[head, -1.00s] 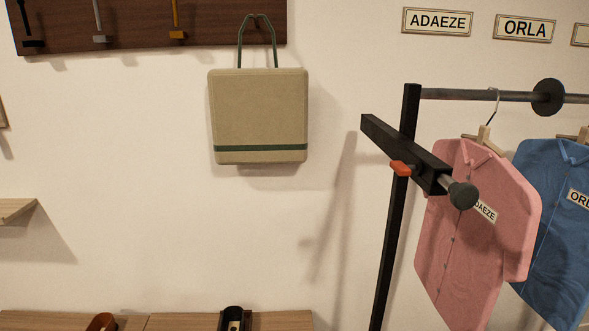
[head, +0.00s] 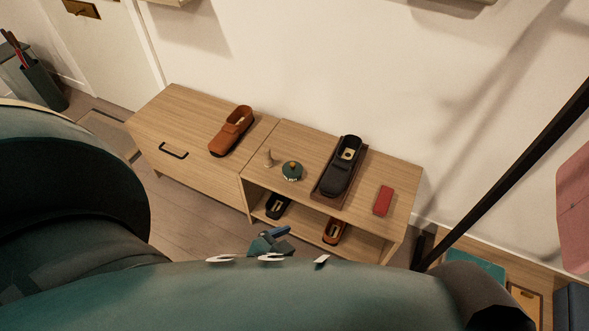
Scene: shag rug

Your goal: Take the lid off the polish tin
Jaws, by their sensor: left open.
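The polish tin (head: 292,172) is a small round dark green tin with pale marks on its side. It stands on top of the bench in the head view, left of the black shoe. A small yellowish knob sits on top, and its lid appears to be on. My left gripper (head: 272,240) shows small and partly hidden behind my own teal arm, below the tin in the picture and apart from it. It is open, with nothing seen between its fingers. My right gripper is not in view.
The wooden bench (head: 178,117) also bears a brown shoe (head: 232,130), a black shoe (head: 343,165) on a dark mat, a small pale object (head: 268,157) beside the tin and a red block (head: 383,201). Shoes stand on the shelf below. A black rack post (head: 510,175) rises at right.

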